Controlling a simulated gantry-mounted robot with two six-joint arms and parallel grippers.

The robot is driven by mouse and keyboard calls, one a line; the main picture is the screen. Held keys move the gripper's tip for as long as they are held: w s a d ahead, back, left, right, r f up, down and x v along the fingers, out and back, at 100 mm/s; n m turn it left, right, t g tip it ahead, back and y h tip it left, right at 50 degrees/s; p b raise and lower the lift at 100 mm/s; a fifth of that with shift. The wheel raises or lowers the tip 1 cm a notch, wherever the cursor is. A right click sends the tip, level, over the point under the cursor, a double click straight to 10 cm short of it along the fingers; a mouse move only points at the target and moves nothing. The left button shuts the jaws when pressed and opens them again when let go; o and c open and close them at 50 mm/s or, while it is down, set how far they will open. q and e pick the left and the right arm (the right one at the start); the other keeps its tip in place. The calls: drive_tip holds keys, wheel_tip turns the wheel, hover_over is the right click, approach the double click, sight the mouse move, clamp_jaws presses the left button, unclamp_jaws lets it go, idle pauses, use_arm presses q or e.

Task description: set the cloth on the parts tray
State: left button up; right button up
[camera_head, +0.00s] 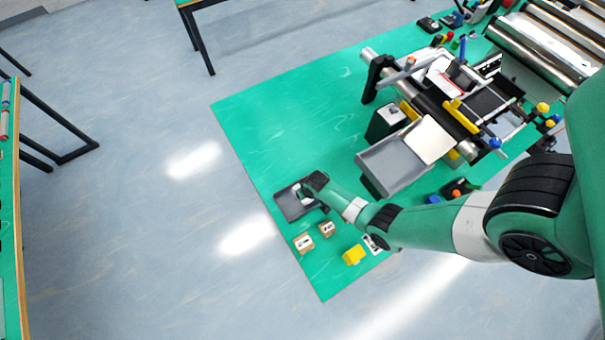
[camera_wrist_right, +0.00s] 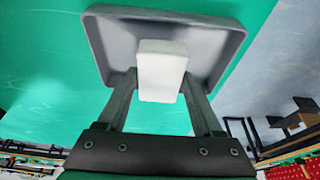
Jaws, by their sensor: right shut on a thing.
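The parts tray (camera_head: 287,207) is a shallow dark grey tray near the left edge of the green table. In the right wrist view the tray (camera_wrist_right: 222,38) fills the upper middle, with a raised rim. The cloth (camera_wrist_right: 162,68) is a small white folded block between the fingers of my right gripper (camera_wrist_right: 159,88). The right gripper is shut on it, over the tray. Whether the cloth touches the tray floor I cannot tell. In the head view my right gripper (camera_head: 303,193) covers part of the tray. My left gripper is not in view.
Small cardboard boxes (camera_head: 303,243) and a yellow block (camera_head: 354,255) lie near the tray's front. A grey bin (camera_head: 391,164) and the mini conveyor stand to the right. The green table (camera_head: 275,120) behind the tray is clear.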

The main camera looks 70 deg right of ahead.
sight(308, 200)
drive_tip(key=b+x, duration=0.3)
drive_tip(key=shift+w+a+f+b, duration=0.1)
drive_tip(key=shift+f+b, duration=0.25)
drive_tip(key=shift+f, duration=0.35)
drive_tip(key=shift+r, duration=0.25)
drive_tip(key=shift+f, duration=0.25)
drive_tip(key=o, duration=1.4)
drive_tip(key=shift+r, duration=0.1)
drive_tip(key=shift+c, duration=0.2)
drive_tip(key=p+v, duration=1.1)
drive_tip(key=shift+r, duration=0.15)
drive_tip(key=shift+s+a+r+p, duration=0.15)
drive_tip(key=shift+s+r+p, duration=0.1)
drive_tip(key=shift+r+p, duration=0.3)
drive_tip(key=shift+f, duration=0.1)
